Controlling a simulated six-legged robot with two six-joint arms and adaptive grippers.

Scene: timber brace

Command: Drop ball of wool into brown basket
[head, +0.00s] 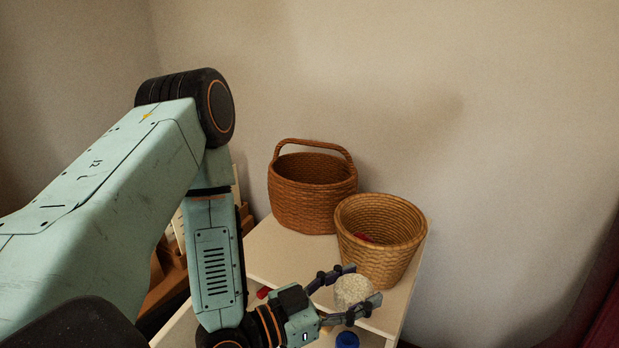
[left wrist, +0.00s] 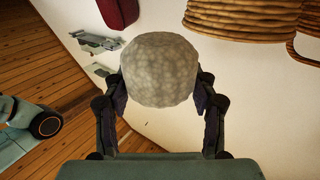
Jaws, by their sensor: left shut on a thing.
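The ball of wool (left wrist: 160,70) is pale grey-white and speckled. My left gripper (head: 352,290) is shut on it, with a finger on each side. The ball also shows in the head view (head: 353,291), in front of the tan basket. The brown basket (head: 312,193), with an arched handle, stands at the back of the white table. The tan woven basket (head: 380,240), without a visible handle, stands to its right and nearer, with something red inside. In the left wrist view, woven basket sides (left wrist: 245,18) show at the top right. My right gripper is not in view.
The white table (head: 280,254) has bare room left of the tan basket. A blue object (head: 347,339) lies below my left gripper, and a small red object (head: 263,293) lies to its left. A wall stands behind the baskets.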

